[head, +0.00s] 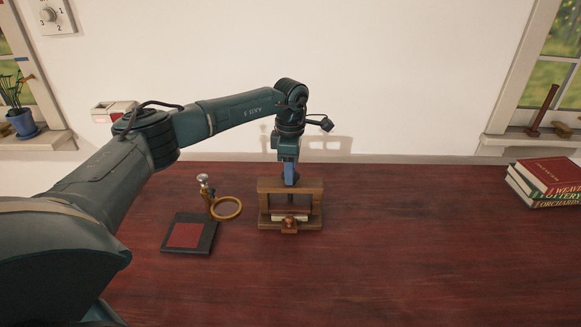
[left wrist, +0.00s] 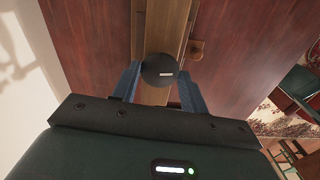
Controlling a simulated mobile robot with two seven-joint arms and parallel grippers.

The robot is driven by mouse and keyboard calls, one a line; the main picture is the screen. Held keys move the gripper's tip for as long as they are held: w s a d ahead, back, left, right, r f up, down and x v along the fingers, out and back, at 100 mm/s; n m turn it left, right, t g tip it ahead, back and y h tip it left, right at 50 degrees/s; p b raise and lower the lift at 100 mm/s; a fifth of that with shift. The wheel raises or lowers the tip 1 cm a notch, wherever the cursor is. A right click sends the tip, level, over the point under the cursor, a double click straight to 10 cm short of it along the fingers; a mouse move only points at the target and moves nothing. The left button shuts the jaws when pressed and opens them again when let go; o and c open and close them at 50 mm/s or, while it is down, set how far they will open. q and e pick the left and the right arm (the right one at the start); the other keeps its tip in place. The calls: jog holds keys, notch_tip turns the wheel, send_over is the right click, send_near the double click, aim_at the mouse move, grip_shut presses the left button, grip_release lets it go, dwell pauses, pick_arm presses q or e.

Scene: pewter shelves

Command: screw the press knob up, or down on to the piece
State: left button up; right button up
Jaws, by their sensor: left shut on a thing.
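The wooden press (head: 316,207) stands on the dark red table, with a top beam on two posts over a base. A pale flat piece (head: 290,217) lies on its base under the beam. My left gripper (head: 290,182) points straight down onto the middle of the beam and hides the knob in the head view. In the left wrist view, the round black press knob (left wrist: 158,70) with a short white mark sits between the blue fingers of my left gripper (left wrist: 158,82), which is shut on it. The beam (left wrist: 165,20) runs beneath. My right gripper is not in view.
Left of the press are a brass ring (head: 227,216), a small metal-topped stand (head: 206,187) and a dark square pad with a red centre (head: 185,236). Stacked books (head: 545,183) lie far right. The table right of the press is clear.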

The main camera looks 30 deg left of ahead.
pick_arm(q)
jog(key=o, duration=1)
jog(key=shift+r, duration=0.1)
notch_tip(320, 180, up, 13)
jog(key=shift+b, duration=0.3)
